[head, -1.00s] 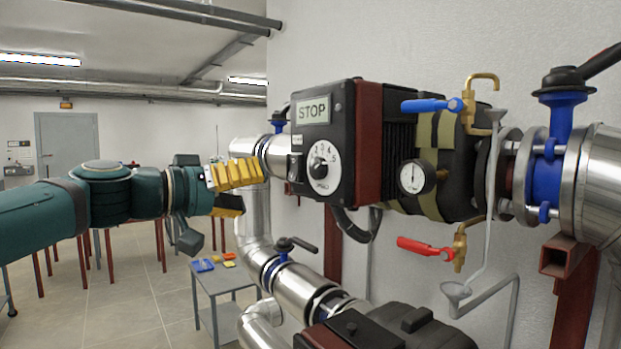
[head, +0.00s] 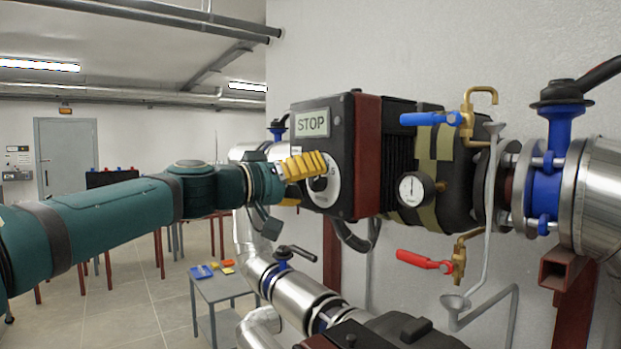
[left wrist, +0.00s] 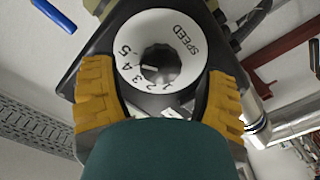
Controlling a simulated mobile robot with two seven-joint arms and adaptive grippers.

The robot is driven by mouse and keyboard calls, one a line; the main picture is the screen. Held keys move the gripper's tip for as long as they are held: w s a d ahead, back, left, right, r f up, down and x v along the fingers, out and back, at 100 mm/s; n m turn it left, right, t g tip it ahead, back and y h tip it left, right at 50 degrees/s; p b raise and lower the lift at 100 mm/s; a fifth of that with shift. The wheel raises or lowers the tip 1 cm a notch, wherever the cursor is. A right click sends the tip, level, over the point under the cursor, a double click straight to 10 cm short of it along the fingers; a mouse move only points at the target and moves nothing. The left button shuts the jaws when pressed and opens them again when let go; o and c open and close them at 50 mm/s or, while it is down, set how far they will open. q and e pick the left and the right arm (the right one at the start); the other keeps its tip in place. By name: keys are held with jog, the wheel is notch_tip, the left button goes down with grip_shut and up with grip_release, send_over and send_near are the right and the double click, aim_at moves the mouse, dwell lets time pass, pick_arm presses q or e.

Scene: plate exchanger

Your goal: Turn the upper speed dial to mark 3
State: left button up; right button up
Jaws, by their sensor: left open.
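The upper speed dial (head: 332,189) is a white disc with a black knob on the front of the upper pump's black box. In the head view my left gripper's yellow fingers hide much of it. In the left wrist view the dial (left wrist: 160,25) shows SPEED and numbers. The white line on its knob (left wrist: 160,65) points left, near the 4. My left gripper (head: 308,183) is open in front of the dial; its fingers (left wrist: 160,85) stand on either side of the knob, apart from it. My right gripper is not in view.
A STOP label (head: 312,123) sits above the dial. A pressure gauge (head: 411,188), blue valve handle (head: 431,119) and red valve handle (head: 424,262) are to the right. Below are a lower pump (head: 400,335), pipes and a small grey table (head: 225,288).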

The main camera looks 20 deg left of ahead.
pick_arm(q)
jog(key=shift+w+d, duration=0.3)
jog(key=shift+w, duration=0.1)
jog(key=c, duration=1.2)
jog(key=n, duration=0.5)
jog(key=shift+n, duration=0.4)
jog(key=n+p, duration=0.1)
jog(key=n, duration=0.5)
jog(key=shift+f, duration=0.1)
